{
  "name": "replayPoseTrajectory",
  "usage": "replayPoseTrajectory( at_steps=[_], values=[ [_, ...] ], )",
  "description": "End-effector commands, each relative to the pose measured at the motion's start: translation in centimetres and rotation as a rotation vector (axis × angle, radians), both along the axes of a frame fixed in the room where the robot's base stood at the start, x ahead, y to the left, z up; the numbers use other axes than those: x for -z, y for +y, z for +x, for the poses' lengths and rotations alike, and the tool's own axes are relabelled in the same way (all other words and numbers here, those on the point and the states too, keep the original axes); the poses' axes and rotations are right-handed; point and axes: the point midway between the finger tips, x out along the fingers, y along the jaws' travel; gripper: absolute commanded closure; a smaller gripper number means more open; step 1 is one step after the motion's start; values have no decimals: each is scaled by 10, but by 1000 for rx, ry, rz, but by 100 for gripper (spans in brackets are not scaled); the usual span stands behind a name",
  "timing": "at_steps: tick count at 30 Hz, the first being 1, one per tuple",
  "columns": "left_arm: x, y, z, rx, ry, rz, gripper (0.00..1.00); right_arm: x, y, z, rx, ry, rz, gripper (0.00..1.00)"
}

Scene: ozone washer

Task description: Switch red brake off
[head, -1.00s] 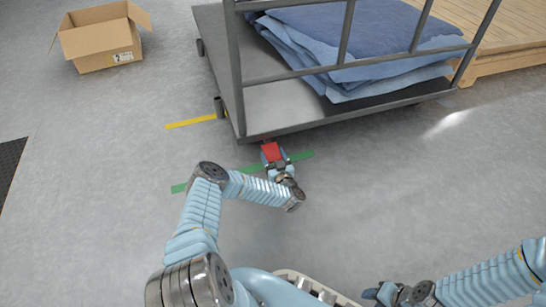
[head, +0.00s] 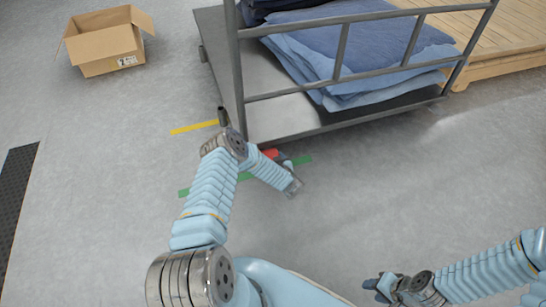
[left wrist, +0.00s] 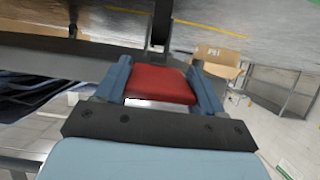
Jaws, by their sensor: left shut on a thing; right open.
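The red brake (head: 270,154) is a red pedal at the near lower edge of the grey cart (head: 300,108), mostly hidden by my left arm in the head view. In the left wrist view the red brake (left wrist: 160,84) lies between the two blue fingers of my left gripper (left wrist: 161,74), which is shut on it. In the head view my left gripper (head: 283,160) is partly hidden behind its own forearm. My right gripper (head: 378,288) is open and away from the cart, at the lower right.
Folded blue cloth (head: 360,60) lies on the cart behind its metal rails. A cardboard box (head: 105,45) stands on the floor at upper left. A wooden pallet (head: 480,45) is at upper right. Yellow tape (head: 194,127) and green tape (head: 190,192) mark the floor. Floor at right is clear.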

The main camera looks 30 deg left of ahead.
Motion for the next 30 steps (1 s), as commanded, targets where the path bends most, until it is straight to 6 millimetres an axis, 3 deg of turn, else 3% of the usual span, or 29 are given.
replayPoseTrajectory(
  at_steps=[19,20,24,30],
  values=[
    [-13,5,4,-3,-14,18,88,-5,-1,0,2,-1,-1,57],
    [-13,5,4,-4,-14,18,28,-5,-1,0,2,-1,-1,57],
    [-11,4,3,-2,-10,15,7,-5,-1,0,2,-1,-1,57],
    [-9,3,2,-1,-8,12,6,-5,-1,0,2,-1,-1,57]
  ],
)
